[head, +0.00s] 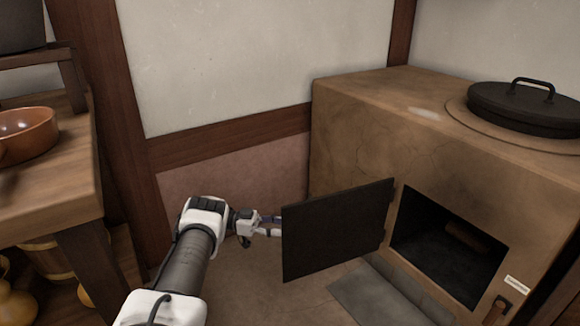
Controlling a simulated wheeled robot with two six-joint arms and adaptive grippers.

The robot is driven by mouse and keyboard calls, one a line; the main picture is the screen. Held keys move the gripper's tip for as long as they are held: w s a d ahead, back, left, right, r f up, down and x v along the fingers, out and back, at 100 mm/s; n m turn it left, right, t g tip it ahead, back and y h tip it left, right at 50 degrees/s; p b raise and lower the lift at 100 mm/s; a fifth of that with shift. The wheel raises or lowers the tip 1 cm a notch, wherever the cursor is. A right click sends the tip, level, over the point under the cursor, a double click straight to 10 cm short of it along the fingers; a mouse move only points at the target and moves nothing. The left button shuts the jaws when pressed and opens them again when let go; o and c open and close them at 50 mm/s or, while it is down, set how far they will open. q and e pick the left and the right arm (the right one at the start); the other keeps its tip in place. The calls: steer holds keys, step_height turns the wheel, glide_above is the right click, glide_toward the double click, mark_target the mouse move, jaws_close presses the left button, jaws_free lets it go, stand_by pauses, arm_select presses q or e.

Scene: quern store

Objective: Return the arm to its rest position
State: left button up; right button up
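My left arm reaches in from the bottom left, white and dark grey. Its gripper (268,226) is beside the free edge of the dark stove door (335,230). The fingertips run up to or behind that edge, so their opening is hidden, and I cannot tell if they touch the door. The door stands swung open to the left of the firebox opening (447,246) in the brown clay stove (365,130). My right gripper is out of view.
A brownish log-like piece (468,238) lies inside the firebox. A black lidded pot (525,107) sits on the stove. A wooden table (50,185) with a copper-brown bowl (28,130) stands at the left. A grey slab (375,297) lies on the floor before the stove.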

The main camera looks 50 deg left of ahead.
arm_select(q)
steer(key=v, duration=0.3)
steer(key=shift+s+a, duration=0.15)
stand_by(0.4)
